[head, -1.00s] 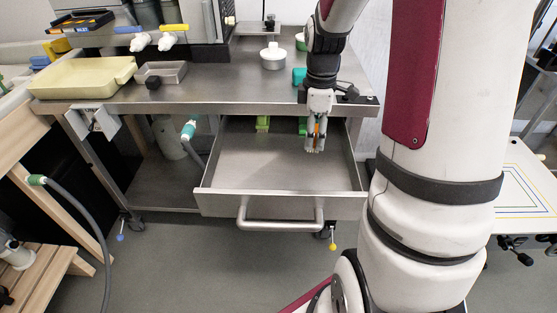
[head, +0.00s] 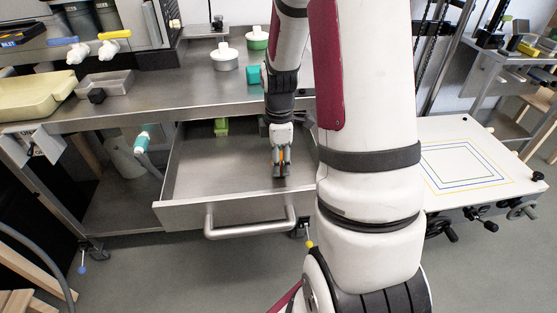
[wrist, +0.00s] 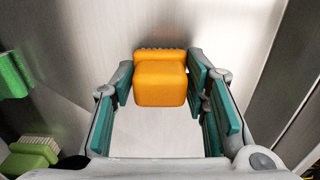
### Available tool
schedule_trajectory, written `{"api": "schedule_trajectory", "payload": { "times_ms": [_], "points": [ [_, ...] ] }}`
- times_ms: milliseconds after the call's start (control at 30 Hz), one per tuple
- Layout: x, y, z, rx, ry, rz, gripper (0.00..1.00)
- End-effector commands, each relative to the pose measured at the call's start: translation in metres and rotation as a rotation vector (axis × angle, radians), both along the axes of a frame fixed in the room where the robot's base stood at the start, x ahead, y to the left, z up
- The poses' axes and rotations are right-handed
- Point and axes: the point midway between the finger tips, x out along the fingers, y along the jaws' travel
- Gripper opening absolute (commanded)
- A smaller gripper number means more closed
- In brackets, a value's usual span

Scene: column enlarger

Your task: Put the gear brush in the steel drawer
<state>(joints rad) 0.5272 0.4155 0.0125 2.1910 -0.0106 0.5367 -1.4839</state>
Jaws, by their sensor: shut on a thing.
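The gear brush (wrist: 160,82) shows as an orange block with a dark bristle edge in the wrist view. My gripper (head: 281,169) is shut on it, a finger on each side. In the head view only a bit of orange shows between the fingers. The steel drawer (head: 215,178) is pulled open under the bench. My gripper points down inside the drawer's outline, on its right side, behind the front panel. Bare metal shows around the brush in the wrist view (wrist: 75,55). I cannot tell whether the brush touches the drawer floor.
Green items lie in the drawer: a green brush (wrist: 35,152) and another green piece (wrist: 12,75), left in the wrist view. The drawer handle (head: 250,228) juts forward. The bench top (head: 170,92) overhangs the drawer's back.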

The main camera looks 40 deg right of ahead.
Motion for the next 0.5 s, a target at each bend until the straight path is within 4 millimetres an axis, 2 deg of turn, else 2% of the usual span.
{"api": "schedule_trajectory", "payload": {
  "times_ms": [300,333,400,500],
  "points": [
    [0.0003,-0.0002,-0.0027,-0.001,-0.001,-0.001,0.12],
    [0.0003,-0.0002,-0.002,-0.001,-0.002,-0.001,0.48],
    [0.0002,-0.0002,-0.0017,-0.001,-0.001,-0.001,0.61],
    [0.0002,-0.0002,-0.0017,-0.001,-0.001,-0.001,0.61]
  ]
}}
